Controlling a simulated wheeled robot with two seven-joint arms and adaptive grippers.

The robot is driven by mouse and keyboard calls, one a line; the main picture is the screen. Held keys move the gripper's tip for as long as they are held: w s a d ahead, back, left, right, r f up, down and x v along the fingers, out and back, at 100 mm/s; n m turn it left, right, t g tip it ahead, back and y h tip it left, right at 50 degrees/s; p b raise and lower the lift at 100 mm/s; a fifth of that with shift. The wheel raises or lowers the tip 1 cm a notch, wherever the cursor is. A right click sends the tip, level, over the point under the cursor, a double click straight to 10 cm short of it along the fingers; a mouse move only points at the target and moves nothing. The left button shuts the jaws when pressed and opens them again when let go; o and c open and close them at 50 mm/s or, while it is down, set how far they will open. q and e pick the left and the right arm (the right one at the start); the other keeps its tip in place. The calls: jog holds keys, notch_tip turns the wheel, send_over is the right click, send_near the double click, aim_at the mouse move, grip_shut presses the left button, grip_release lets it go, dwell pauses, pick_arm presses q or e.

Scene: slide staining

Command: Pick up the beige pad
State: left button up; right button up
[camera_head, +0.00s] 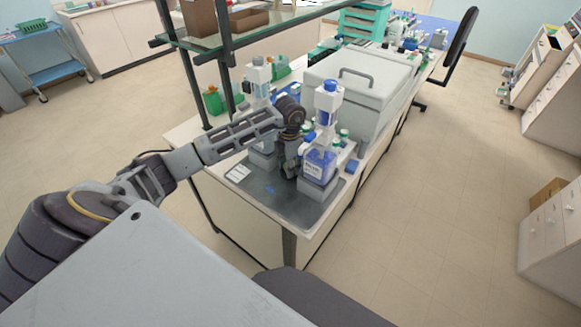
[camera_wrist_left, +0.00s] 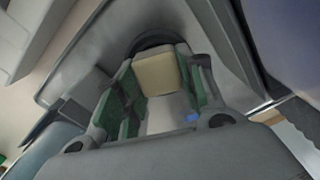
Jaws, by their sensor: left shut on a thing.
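The beige pad (camera_wrist_left: 157,76) shows in the left wrist view, a small block between the two fingers of my left gripper. My left gripper (camera_head: 289,170) is shut on it, with a green-lined finger at each side. In the head view the gripper is low over the dark grey tray (camera_head: 308,208), beside a blue-capped bottle (camera_head: 319,165). The pad cannot be made out in the head view, where the gripper and arm hide it. Whether the pad touches the tray is not clear. My right gripper is not in view.
The blue-capped bottle stands close to the right of the gripper, and another bottle (camera_head: 259,80) stands behind my arm. A large grey box with a handle (camera_head: 362,86) is further back on the bench. A glass shelf (camera_head: 250,32) hangs above. The tray's front part is clear.

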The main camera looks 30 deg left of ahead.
pick_arm(q)
jog(key=shift+r, duration=0.15)
notch_tip(320, 180, up, 10)
jog(key=b, duration=0.1)
dwell(0.5)
dwell(0.3)
jog(key=shift+o, duration=0.9)
jog(key=shift+c, duration=1.4)
jog(key=shift+f, duration=0.2)
jog(key=shift+s+a, duration=0.1)
jog(key=shift+a, duration=0.05)
